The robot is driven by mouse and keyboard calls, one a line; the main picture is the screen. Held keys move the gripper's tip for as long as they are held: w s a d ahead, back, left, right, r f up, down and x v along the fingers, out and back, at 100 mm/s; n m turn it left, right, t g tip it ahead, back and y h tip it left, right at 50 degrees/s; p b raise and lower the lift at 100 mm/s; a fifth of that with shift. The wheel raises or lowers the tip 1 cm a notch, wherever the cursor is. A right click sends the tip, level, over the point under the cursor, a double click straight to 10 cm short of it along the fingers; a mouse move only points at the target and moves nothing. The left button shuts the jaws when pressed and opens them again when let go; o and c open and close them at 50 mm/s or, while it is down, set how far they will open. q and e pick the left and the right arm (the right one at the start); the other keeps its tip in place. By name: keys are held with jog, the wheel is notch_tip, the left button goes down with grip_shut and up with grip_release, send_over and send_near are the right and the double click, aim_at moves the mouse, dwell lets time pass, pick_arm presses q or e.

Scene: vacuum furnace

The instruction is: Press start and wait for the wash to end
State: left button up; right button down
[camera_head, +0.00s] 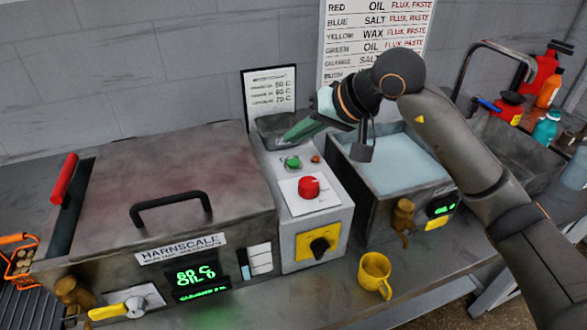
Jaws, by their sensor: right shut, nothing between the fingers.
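The wash machine (205,190), marked HARNSCALE, stands at the left with its lid down and a black handle (170,205) on top. Its green display (196,281) reads 80 C and what looks like OIL 6; the small bottom line is hard to read. Beside it, a grey control box (317,228) carries a green button (293,162), a red button (309,187) and a yellow-and-black rotary switch (319,245). My right gripper (286,138) is shut and empty, pointing down-left just above and behind the green button, apparently not touching it. My left gripper is out of view.
An open tank (340,180) of pale liquid stands right of the control box, with a sink (508,150) and bottles (545,128) beyond. A yellow mug (375,273) stands near the front edge. An orange basket (20,262) is at far left.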

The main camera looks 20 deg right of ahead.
aim_at(298, 165)
jog(key=shift+f+b, duration=1.05)
jog(key=shift+f, duration=0.4)
jog(key=shift+f, duration=0.1)
dwell(0.8)
jog(key=shift+f+b, duration=0.35)
jog(key=shift+b, duration=0.2)
jog(key=shift+f+b, duration=0.4)
jog(key=shift+b, duration=0.05)
dwell(0.4)
dwell(0.3)
jog(key=shift+r+p, duration=0.45)
jog(key=shift+r, duration=0.35)
notch_tip(298, 165, up, 5)
jog(key=p, duration=0.3)
